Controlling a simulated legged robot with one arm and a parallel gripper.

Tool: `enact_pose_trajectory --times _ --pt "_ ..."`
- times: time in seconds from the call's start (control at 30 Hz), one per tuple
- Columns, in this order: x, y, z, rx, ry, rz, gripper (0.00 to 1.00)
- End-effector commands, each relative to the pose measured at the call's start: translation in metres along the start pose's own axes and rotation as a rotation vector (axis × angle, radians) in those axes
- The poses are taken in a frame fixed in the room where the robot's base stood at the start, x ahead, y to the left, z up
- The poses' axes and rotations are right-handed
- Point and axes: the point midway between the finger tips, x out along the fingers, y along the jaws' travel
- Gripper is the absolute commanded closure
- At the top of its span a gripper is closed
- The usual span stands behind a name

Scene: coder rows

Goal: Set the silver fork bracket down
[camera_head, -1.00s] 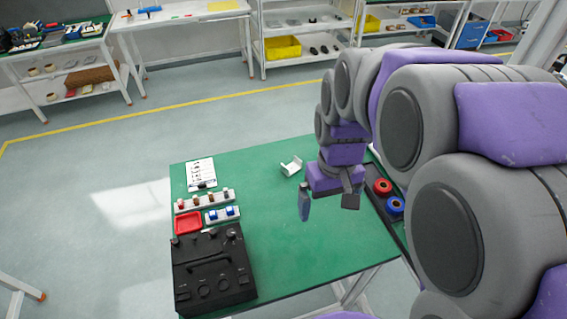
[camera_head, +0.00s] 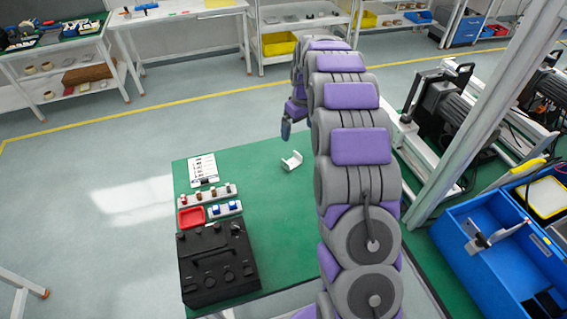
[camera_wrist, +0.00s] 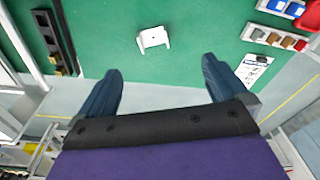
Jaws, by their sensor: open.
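The silver fork bracket (camera_head: 292,161) lies on the green table top (camera_head: 270,215), near its far edge, just left of my arm. In the wrist view the bracket (camera_wrist: 153,38) shows as a small pale U-shaped piece on the green surface, beyond the fingertips and apart from them. My gripper (camera_wrist: 160,78) is open and empty, its two dark blue fingers spread wide. In the head view my gripper (camera_head: 286,131) hangs above the far edge of the table, with one finger showing and the rest hidden by my arm.
A black case (camera_head: 215,264), a red tray (camera_head: 191,218), small holders (camera_head: 209,196) and a printed sheet (camera_head: 203,169) occupy the table's left side. A blue bin (camera_head: 480,260) stands at right. The table's middle is clear.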

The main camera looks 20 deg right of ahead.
Motion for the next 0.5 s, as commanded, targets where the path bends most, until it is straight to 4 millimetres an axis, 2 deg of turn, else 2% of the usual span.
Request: enact_pose_trajectory --times 0.1,0.2,0.37,0.5 --pt "0.018 0.021 -0.012 -0.018 0.012 0.008 0.0" --pt "0.027 0.031 -0.017 -0.029 0.018 0.012 0.0" --pt "0.034 0.037 -0.02 -0.038 0.024 0.016 0.0" --pt "0.046 0.036 -0.02 -0.038 0.022 0.015 0.0"
